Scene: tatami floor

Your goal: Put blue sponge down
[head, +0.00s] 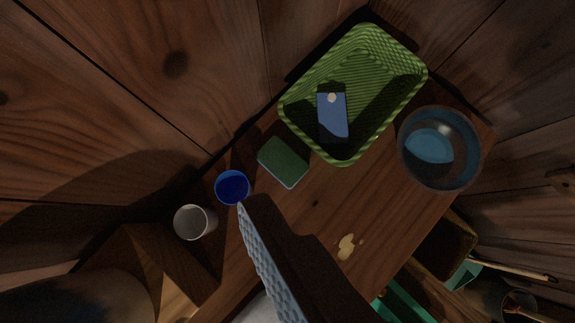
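My gripper (258,215) reaches up from the bottom middle as a dark brown shape. A grey-blue, bumpy strip (262,262) runs along its left side. I cannot tell whether this strip is a finger pad or a held sponge, nor whether the gripper is open or shut. A flat blue item (333,118) with dark ends and a pale round spot lies inside the green basket (408,72); I cannot tell if it is a sponge. A green sponge-like block (283,160) lies on the wooden table (318,205), left of the basket and above the gripper tip.
A blue cup (232,187) stands beside the gripper tip, with a white cup (194,222) to its left. A glassy blue bowl (440,148) stands right of the basket. A yellowish spill (347,246) marks the table. Bare wood shows between spill and basket.

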